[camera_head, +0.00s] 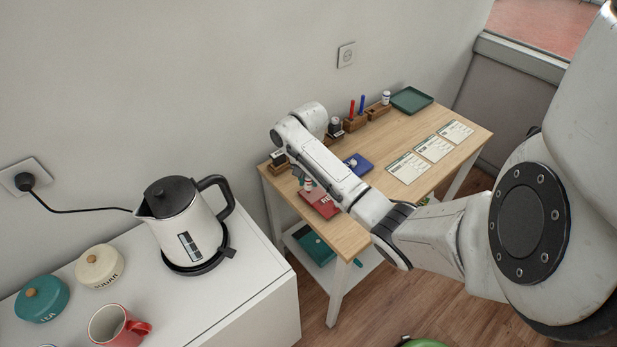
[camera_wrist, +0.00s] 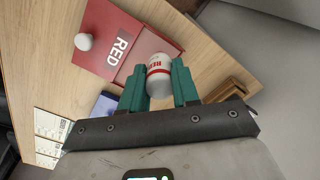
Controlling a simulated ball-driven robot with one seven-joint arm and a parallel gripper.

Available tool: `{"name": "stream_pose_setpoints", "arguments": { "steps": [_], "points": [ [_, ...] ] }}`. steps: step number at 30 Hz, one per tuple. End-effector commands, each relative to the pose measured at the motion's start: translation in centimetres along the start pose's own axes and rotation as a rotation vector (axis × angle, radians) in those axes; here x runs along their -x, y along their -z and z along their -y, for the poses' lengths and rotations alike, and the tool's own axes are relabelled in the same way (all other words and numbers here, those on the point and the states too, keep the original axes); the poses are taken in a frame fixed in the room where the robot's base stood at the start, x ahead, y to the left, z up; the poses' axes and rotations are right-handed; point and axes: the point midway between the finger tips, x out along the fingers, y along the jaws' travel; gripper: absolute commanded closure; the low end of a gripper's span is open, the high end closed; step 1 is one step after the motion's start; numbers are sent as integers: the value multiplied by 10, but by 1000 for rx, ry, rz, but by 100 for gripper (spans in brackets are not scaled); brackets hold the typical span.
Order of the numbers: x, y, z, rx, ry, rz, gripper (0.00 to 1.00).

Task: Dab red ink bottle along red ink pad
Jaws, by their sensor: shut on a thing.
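In the head view the bottle (camera_head: 308,184) is partly hidden by my arm, just above the far left part of the red ink pad. The red ink pad (camera_head: 322,207) lies on the wooden table. In the wrist view the pad (camera_wrist: 100,60) shows the word RED and a white knob (camera_wrist: 85,42). The bottle's far end overlaps the pad's near part there; I cannot tell whether they touch.
A blue pad (camera_head: 359,164) lies behind my arm. Wooden holders (camera_head: 355,123) with red and blue sticks stand along the wall. Several printed cards (camera_head: 433,148) and a green tray (camera_head: 411,100) lie at the right. A kettle (camera_head: 185,225) stands on the white cabinet.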

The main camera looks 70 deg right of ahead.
Motion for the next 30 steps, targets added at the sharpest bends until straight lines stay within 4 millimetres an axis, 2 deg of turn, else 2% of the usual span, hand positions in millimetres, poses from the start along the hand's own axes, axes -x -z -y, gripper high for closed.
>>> {"name": "stream_pose_setpoints", "arguments": {
  "steps": [30],
  "points": [
    [-6,0,0,0,-1,1,100]
  ]
}}
